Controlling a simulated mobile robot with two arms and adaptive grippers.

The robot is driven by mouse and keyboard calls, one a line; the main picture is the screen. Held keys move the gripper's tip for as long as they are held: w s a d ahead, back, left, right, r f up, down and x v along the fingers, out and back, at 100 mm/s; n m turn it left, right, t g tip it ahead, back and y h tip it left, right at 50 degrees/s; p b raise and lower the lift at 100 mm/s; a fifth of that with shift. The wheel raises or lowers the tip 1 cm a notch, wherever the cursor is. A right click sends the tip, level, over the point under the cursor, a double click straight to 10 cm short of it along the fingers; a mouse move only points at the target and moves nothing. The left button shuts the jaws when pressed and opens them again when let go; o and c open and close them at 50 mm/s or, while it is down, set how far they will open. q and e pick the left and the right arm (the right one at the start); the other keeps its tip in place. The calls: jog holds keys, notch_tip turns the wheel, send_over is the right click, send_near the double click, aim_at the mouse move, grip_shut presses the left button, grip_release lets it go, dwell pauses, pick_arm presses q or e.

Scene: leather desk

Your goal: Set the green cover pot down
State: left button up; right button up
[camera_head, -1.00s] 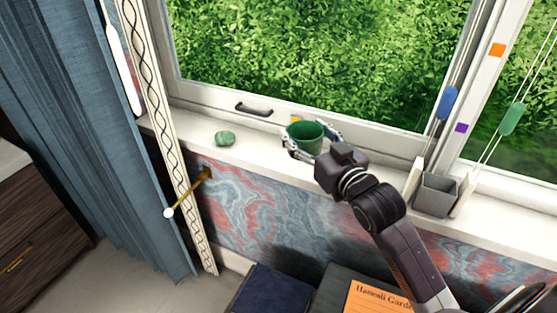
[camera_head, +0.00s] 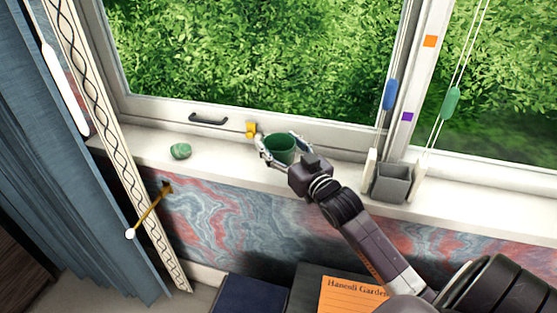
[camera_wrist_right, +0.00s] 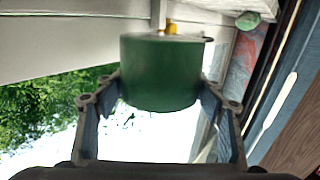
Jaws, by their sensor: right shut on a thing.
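The green cover pot (camera_head: 281,149) is at the window sill (camera_head: 225,156) in the head view, with its open top showing. My right gripper (camera_head: 279,150) is shut on it, one finger on each side. In the right wrist view the green pot (camera_wrist_right: 160,75) sits between the two fingers of my right gripper (camera_wrist_right: 160,100). Whether the pot's base touches the sill is hidden in the head view. My left gripper is not in view.
A green stone (camera_head: 181,151) lies on the sill to the left. A small yellow object (camera_head: 251,129) is just behind the pot. A grey square container (camera_head: 392,183) stands to the right. The black window handle (camera_head: 208,119) is on the frame behind.

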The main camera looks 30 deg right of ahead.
notch_tip(320, 180, down, 5)
jog(key=shift+f, duration=0.15)
dwell(0.3)
jog(key=o, duration=1.3)
jog(key=shift+f, duration=0.1)
jog(key=shift+s, duration=0.35)
jog(key=s+b, duration=0.1)
jog(key=s, duration=1)
jog(key=shift+s+a, duration=0.15)
jog(key=shift+a, duration=0.2)
